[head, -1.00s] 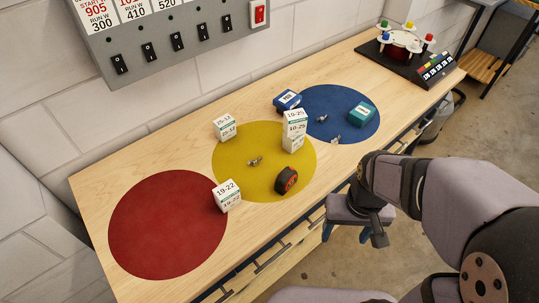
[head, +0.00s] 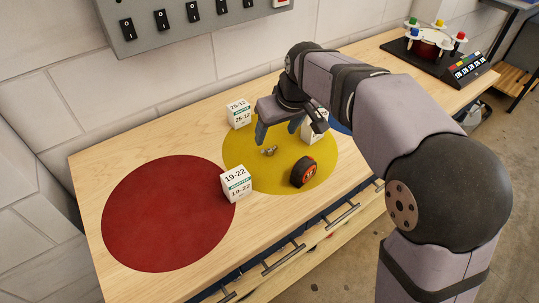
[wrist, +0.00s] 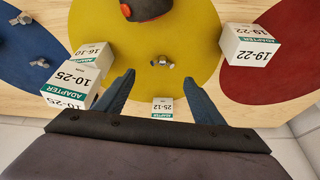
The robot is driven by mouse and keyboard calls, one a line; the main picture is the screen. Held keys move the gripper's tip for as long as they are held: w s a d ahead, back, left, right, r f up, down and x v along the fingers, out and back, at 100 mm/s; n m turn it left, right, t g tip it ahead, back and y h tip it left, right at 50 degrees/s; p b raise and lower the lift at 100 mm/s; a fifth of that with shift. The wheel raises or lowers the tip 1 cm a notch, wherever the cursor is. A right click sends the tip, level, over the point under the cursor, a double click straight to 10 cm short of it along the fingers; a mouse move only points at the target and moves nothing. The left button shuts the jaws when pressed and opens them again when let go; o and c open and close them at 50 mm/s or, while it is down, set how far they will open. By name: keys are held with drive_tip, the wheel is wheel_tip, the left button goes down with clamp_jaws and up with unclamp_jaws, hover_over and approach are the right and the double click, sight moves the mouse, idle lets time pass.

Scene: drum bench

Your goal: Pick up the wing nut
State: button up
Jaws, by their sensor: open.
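A small silver metal part that looks like the wing nut (head: 269,151) lies on the yellow circle (head: 250,173). In the wrist view the wing nut (wrist: 162,60) is just beyond the fingertips, roughly centred between them. My gripper (head: 279,133) is above the far part of the yellow circle, with its blue fingers pointing down. In the wrist view my gripper (wrist: 158,78) is open with nothing between its fingers. It looks apart from the wing nut.
White adapter boxes stand around: 19-22 (head: 237,184), 25-12 (head: 238,113) and 10-25 (wrist: 72,88), the last close to a finger. A black-and-red round object (head: 303,172) lies near the nut. Small metal parts (wrist: 40,62) lie on the blue circle. The red circle (head: 165,220) is clear.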

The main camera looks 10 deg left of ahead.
sight(270, 147)
drive_tip(key=shift+s+p+x, duration=0.2)
drive_tip(key=shift+p+x, duration=0.3)
drive_tip(key=shift+x, duration=3.15)
drive_tip(key=shift+a, duration=0.1)
drive_tip(key=c, duration=1.1)
